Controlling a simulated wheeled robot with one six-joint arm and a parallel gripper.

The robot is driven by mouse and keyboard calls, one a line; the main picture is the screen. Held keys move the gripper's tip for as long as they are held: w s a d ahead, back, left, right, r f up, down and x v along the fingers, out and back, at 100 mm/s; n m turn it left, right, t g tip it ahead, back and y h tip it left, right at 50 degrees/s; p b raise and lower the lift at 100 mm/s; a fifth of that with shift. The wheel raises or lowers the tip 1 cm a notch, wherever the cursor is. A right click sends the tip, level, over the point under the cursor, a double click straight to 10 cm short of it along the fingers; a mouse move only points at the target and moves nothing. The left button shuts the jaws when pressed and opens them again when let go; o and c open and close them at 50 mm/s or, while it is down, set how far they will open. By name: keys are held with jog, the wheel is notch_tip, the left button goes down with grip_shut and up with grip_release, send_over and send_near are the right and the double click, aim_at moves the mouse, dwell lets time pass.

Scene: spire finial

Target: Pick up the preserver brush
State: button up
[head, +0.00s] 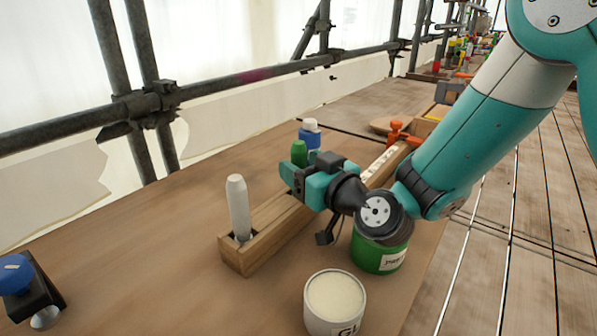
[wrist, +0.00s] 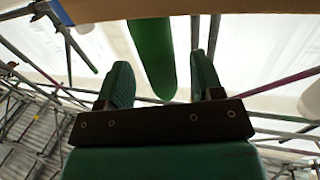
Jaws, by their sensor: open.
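A green handle (head: 299,153) stands upright in the long wooden holder (head: 240,258), partly hidden behind my gripper in the head view. Its green matches the can below, so I take it for the preserver brush; its bristles are hidden. My gripper (head: 291,175) is open and reaches over the holder at the handle. In the wrist view the rounded green handle (wrist: 152,50) shows between the two open fingers (wrist: 160,80), with a visible gap to each. Whether it lies fully between the pads or just beyond them I cannot tell.
A pale handle (head: 239,208) stands in the holder's near end. A green can (head: 378,256) sits under my wrist, with a cream-filled can (head: 335,303) in front. A blue-and-white item (head: 310,132) is behind the green handle. A blue-topped tool (head: 18,275) is far left. Scaffold poles (head: 215,90) run behind.

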jog(key=shift+w+a+r+p, duration=0.3)
jog(key=shift+w+a+p, duration=0.4)
jog(key=shift+w+p, duration=0.15)
jog(key=shift+w+a+f, duration=0.25)
jog(key=shift+w, duration=0.1)
jog(key=c, duration=1)
jog(key=shift+r, duration=0.1)
